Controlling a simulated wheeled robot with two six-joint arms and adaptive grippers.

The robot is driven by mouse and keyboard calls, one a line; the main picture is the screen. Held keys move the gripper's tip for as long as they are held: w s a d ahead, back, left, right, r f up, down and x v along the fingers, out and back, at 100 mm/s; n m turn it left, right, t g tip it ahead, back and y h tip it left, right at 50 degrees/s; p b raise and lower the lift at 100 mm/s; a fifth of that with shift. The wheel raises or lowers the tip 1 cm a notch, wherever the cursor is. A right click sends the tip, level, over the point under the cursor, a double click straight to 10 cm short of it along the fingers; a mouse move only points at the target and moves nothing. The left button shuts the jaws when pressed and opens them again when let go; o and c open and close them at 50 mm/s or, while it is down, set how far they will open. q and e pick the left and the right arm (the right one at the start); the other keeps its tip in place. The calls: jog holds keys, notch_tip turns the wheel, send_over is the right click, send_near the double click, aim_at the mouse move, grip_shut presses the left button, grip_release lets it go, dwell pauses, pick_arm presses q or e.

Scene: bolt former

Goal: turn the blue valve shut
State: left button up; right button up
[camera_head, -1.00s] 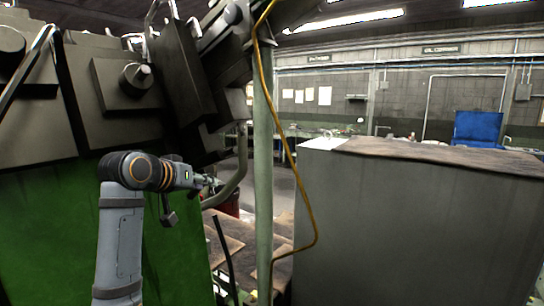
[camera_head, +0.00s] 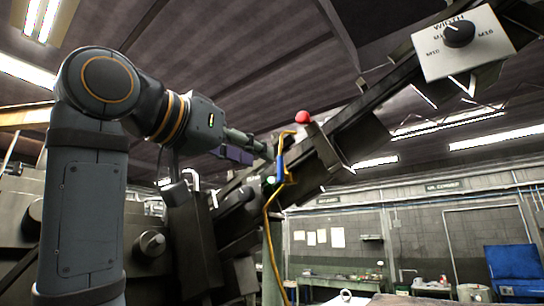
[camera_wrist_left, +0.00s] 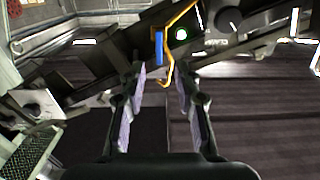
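The blue valve handle (camera_head: 280,165) sits on a thin yellow pipe (camera_head: 268,222) fixed to the machine's slanted dark beam. The left gripper (camera_head: 266,150) is close to the valve's left in the head view, seen side-on. In the left wrist view the blue handle (camera_wrist_left: 159,47) stands upright beyond the fingertips, between their lines. The two fingers of the left gripper (camera_wrist_left: 162,78) are spread apart with nothing between them. Whether a fingertip touches the valve is not clear in the head view, but a gap shows in the wrist view. My right gripper is in neither view.
A red ball knob (camera_head: 302,117) is just above the valve, and a green light (camera_head: 271,180) is beside it. A white dial panel (camera_head: 461,40) is mounted higher on the beam.

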aim_at(279, 165)
pick_arm(q)
jog(key=p+x, duration=0.1)
jog(key=x, duration=0.4)
jog(key=shift+d+r+p, duration=0.15)
jog(key=shift+d+p, duration=0.05)
jog(key=shift+p, duration=0.15)
jog(key=shift+w+d, duration=0.15)
jog(key=shift+w, duration=0.3)
grip_shut()
